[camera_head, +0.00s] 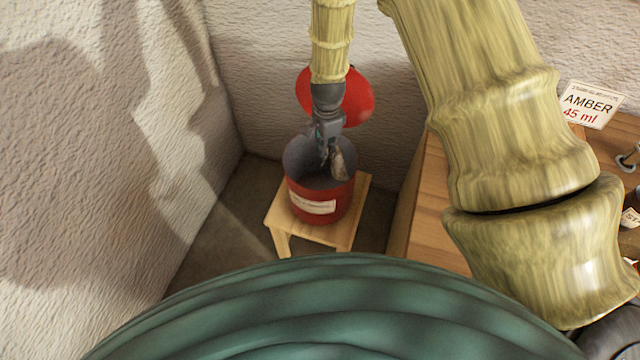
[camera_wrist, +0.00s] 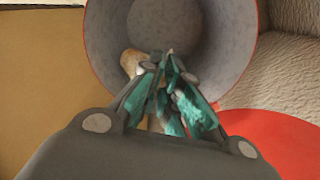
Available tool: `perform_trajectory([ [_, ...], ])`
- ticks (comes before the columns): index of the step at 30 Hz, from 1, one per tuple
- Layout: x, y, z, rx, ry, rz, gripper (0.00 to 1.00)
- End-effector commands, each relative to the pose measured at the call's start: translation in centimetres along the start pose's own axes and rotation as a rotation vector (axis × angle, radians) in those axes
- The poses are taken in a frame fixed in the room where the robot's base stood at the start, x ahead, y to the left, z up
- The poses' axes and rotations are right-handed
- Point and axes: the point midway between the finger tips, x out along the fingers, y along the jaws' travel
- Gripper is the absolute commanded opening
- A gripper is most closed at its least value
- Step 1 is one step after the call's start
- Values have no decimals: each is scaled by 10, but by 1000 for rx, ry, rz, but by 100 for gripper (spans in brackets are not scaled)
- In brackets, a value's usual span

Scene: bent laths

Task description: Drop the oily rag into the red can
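The red can (camera_head: 318,203) stands on a small wooden stool, its mouth open and its round red lid (camera_head: 352,100) raised behind it. In the wrist view its grey inside (camera_wrist: 200,35) opens ahead of my gripper. My gripper (camera_head: 328,158) points down at the can's mouth, with its fingertips inside the rim as seen. The fingers (camera_wrist: 170,62) are drawn close together on the oily rag. The brownish rag (camera_head: 343,162) hangs at the fingertips over the can's opening. It also shows beside and behind the fingers in the wrist view (camera_wrist: 130,62); the fingers hide part of it.
The wooden stool (camera_head: 283,217) stands in a corner between rough pale walls. To its right is a wooden bench (camera_head: 432,215) with a sign reading AMBER 45 ml (camera_head: 590,104). My arm hides part of the bench.

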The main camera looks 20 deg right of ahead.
Motion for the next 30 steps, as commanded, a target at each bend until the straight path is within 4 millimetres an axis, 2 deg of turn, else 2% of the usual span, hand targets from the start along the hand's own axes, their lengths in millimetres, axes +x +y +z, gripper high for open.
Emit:
perform_trajectory([
  [7,0,0,0,1,0,0,0],
  [9,0,0,0,1,0,0,16],
  [12,0,0,0,1,0,0,30],
  [18,0,0,0,1,0,0,30],
  [23,0,0,0,1,0,0,57],
  [30,0,0,0,0,0,0,57],
])
